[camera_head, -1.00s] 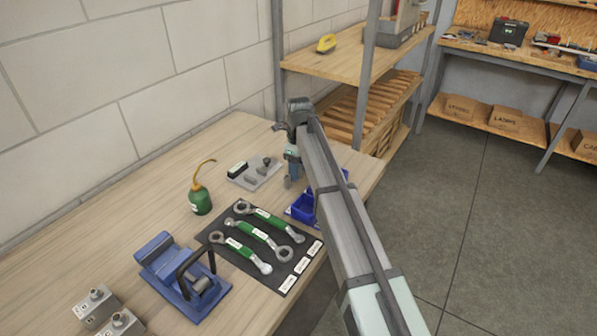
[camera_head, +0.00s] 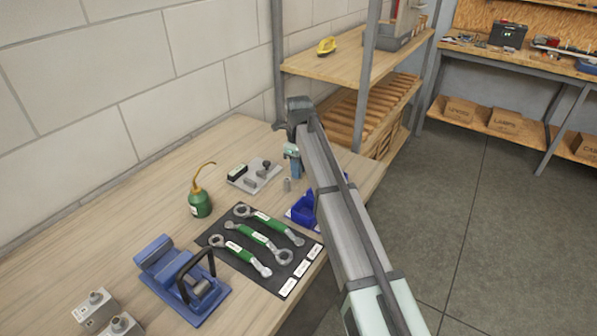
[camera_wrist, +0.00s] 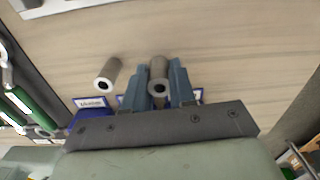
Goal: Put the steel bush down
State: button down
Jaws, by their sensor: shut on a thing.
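My gripper (camera_wrist: 158,88) is shut on a grey steel bush (camera_wrist: 158,72), a hollow cylinder held upright between the blue fingers, its open end facing the wrist camera. I cannot tell whether its lower end touches the bench. In the head view my gripper (camera_head: 294,168) is low over the bench (camera_head: 120,230), near its right edge; the held bush is not clearly visible there. A second, similar bush (camera_wrist: 108,76) stands apart on the bench, left of the fingers in the wrist view. It also shows in the head view (camera_head: 287,185), close to my gripper.
Blue bins (camera_head: 303,208) sit close by at the bench edge. A dark mat (camera_head: 225,262) with green-handled spanners lies in front. A grey plate with parts (camera_head: 255,176), a green oil can (camera_head: 200,203) and a blue vise (camera_head: 180,280) are to the left.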

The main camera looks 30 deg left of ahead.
jog(key=r, duration=0.8)
jog(key=shift+s+a+r, duration=0.25)
jog(key=shift+s, duration=0.05)
jog(key=s+a+r+n, duration=0.2)
jog(key=s+a+n, duration=0.6)
jog(key=a+n, duration=0.2)
jog(key=shift+s+d+f+n, duration=0.1)
jog(key=shift+d+f+n, duration=0.05)
jog(key=shift+f+n, duration=2.2)
jog(key=shift+s+d+f+n, duration=0.1)
jog(key=shift+f+n, duration=1.75)
jog(key=shift+f, duration=1)
jog(key=shift+f, duration=0.1)
jog(key=c, duration=0.9)
grip_release()
